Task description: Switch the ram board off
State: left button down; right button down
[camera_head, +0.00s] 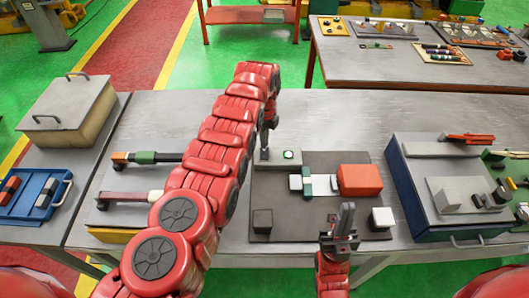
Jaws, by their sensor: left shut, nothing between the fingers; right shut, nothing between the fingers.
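The dark grey board (290,208), which looks like the ram board, lies on the middle of the metal table. At its back left is a light grey box (272,163) with a round green and white button (288,155). A red-orange block (360,180) and a green and white piece (307,183) sit on the board. My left gripper (265,152) is shut and points down at the left part of the grey box, left of the button; I cannot tell if it touches. My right gripper (347,208) is shut and empty over the board's front right.
A dark cube (262,220) and a white cube (382,217) stand at the board's front corners. A blue-sided case (415,200) stands at right. A lidded box (68,112) and blue tray (50,207) are at left. The table behind the board is clear.

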pick_arm(q)
jog(key=shift+f+b, duration=0.85)
jog(key=shift+f, duration=0.1)
dwell(0.8)
notch_tip(320, 180, up, 5)
jog(key=p, duration=0.4)
jog(key=shift+f, duration=0.1)
jog(key=shift+r+p, duration=0.85)
jog(key=shift+r, duration=0.3)
